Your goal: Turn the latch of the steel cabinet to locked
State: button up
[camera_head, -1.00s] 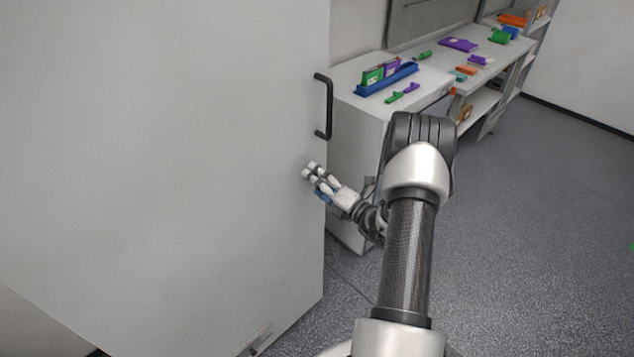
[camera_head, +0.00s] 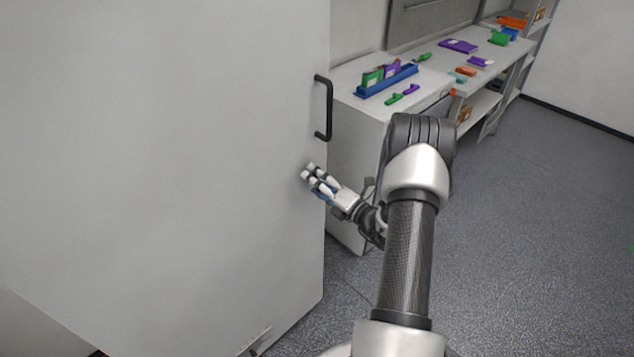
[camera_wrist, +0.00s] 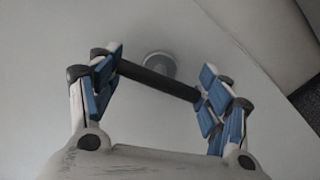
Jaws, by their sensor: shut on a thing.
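The steel cabinet (camera_head: 170,170) is the large light-grey door and body filling the left of the head view; its door looks shut. Its latch (camera_wrist: 155,80), a dark bar on a round pale base (camera_wrist: 158,63), shows in the wrist view. The bar runs slantwise, lower at the right. My gripper (camera_head: 312,171) is at the right part of the door, below the handle. In the wrist view its blue-padded fingers (camera_wrist: 160,76) are shut on the two ends of the latch bar. In the head view the gripper hides the latch.
A black door handle (camera_head: 325,108) stands out just above my gripper. To the right, a white bench (camera_head: 432,78) holds a blue rack (camera_head: 388,82) and several small coloured parts. The grey floor (camera_head: 540,230) at the right is clear.

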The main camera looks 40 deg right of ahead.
jog(key=shift+f, duration=0.2)
jog(key=n+b, duration=0.1)
jog(key=n, duration=0.3)
jog(key=shift+f+b, duration=0.1)
jog(key=shift+b, duration=0.3)
jog(key=n+b, duration=0.2)
jog(key=n, duration=0.2)
jog(key=shift+d+n, duration=0.1)
jog(key=shift+n, duration=0.3)
jog(key=n+b, duration=0.2)
jog(key=n, duration=0.2)
jog(key=shift+b, duration=0.4)
jog(key=shift+r+n+b, duration=0.2)
jog(key=shift+n+b, duration=0.55)
jog(key=shift+n, duration=0.45)
jog(key=shift+d+r, duration=0.1)
jog(key=o, duration=0.9)
jog(key=s, duration=1.2)
jog(key=shift+d, duration=0.4)
